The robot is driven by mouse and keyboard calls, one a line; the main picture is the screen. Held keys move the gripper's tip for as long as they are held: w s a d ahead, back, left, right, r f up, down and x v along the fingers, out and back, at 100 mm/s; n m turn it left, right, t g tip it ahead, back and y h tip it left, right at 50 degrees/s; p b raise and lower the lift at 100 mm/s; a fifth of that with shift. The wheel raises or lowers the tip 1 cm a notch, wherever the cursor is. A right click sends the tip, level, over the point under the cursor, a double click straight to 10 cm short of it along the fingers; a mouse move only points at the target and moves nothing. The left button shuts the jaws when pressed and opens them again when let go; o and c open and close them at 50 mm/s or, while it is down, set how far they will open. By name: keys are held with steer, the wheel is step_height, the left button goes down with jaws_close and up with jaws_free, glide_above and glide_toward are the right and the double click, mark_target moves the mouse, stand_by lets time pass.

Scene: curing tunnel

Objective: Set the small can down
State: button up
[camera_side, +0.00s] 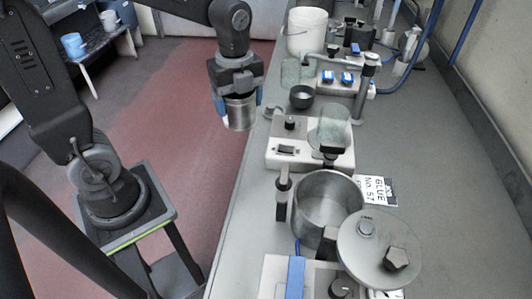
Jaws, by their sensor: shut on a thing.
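The small can (240,114) is a silver metal cylinder, held upright in my gripper (237,98). My gripper points down, with its blue-tipped fingers shut on the can's two sides. The can hangs just left of the long grey bench's left edge, with the reddish floor behind it in the picture. I cannot tell its height relative to the bench top (450,200).
On the bench stand a larger open metal pot (327,200), a round grey lid with knobs (379,249), a white device with a glass beaker (308,150), a small black cup (302,96) and a white bucket (307,32). The bench's right strip is mostly clear.

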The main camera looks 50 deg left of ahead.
steer(key=w+d+f, duration=0.1)
steer(key=d+f, duration=0.6)
steer(key=f, duration=0.1)
steer(key=shift+w+d+f, duration=0.2)
steer(key=shift+w+f, duration=0.05)
steer(key=shift+w, duration=0.15)
steer(key=shift+f, duration=0.6)
steer(key=o, duration=1)
